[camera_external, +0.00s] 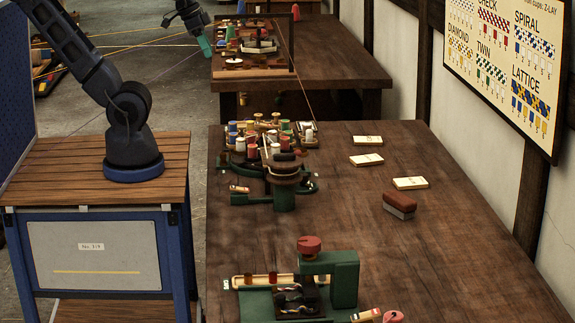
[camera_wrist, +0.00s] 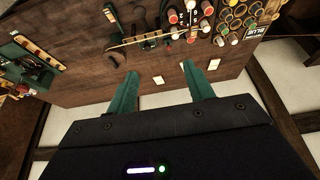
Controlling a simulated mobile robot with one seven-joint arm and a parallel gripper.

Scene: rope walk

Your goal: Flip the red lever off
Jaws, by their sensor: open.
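Several red parts could be the lever, and I cannot tell its setting. A red rounded handle (camera_external: 393,317) sits beside a cream label at the near edge of the near bench, partly cut off by the frame. A red knob (camera_external: 309,244) tops the green machine (camera_external: 344,279) there. A small red upright part (camera_external: 295,12) stands at the far bench. My gripper (camera_external: 204,46) is raised at the upper left, well away from the near bench parts. In the wrist view, my gripper (camera_wrist: 161,82) has its green fingers apart with nothing between them.
The near bench (camera_external: 430,260) holds a spool carousel (camera_external: 268,135), several cream cards (camera_external: 411,183) and a brown brush-like block (camera_external: 399,204). Its right side is mostly clear. Thin strings cross near my arm. A pattern board (camera_external: 505,60) hangs on the right wall.

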